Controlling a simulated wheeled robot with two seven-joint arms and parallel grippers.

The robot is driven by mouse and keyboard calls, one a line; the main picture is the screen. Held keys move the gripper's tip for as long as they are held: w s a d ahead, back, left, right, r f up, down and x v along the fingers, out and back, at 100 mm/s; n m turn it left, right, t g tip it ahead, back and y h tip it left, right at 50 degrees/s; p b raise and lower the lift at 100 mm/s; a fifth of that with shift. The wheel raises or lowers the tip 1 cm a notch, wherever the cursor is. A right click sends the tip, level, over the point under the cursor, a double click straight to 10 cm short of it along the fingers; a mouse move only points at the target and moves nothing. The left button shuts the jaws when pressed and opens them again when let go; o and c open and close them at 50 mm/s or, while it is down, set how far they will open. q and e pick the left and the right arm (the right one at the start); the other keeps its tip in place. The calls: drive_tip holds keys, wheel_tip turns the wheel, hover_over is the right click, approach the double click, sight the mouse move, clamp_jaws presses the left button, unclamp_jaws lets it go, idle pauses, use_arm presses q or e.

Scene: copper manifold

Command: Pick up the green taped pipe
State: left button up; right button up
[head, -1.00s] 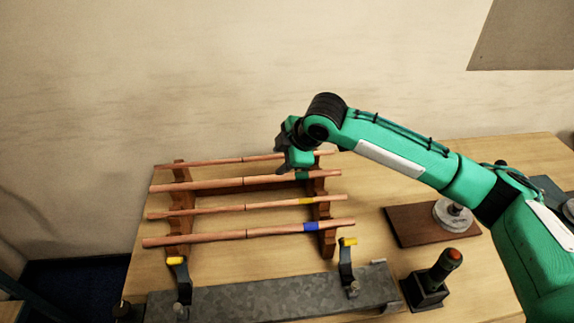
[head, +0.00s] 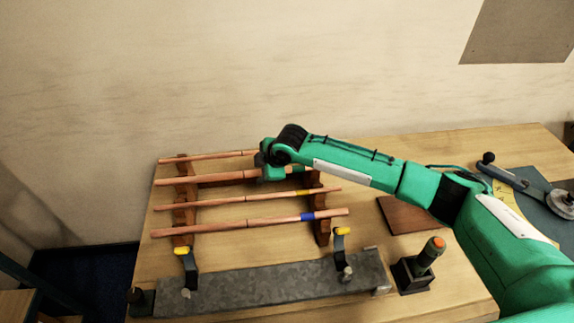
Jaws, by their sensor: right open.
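The green taped pipe (head: 210,179) is a copper pipe lying across the wooden rack, second from the back. Its right part is largely covered by my right arm and gripper, with a bit of green showing just right of the gripper. My right gripper (head: 265,168) is open over the pipe, right of its middle. Its fingertips are mostly hidden, so I cannot tell whether they touch or straddle the pipe. My left gripper is not in view.
Other copper pipes lie on the rack (head: 322,230): a yellow-taped pipe (head: 240,199), a blue-taped pipe (head: 240,224) and a rear pipe (head: 205,156).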

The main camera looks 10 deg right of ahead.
drive_tip(key=shift+w+a+f, duration=0.1)
drive_tip(key=shift+a+f, duration=0.05)
drive_tip(key=shift+f, duration=0.2)
clamp_jaws()
idle(1.2)
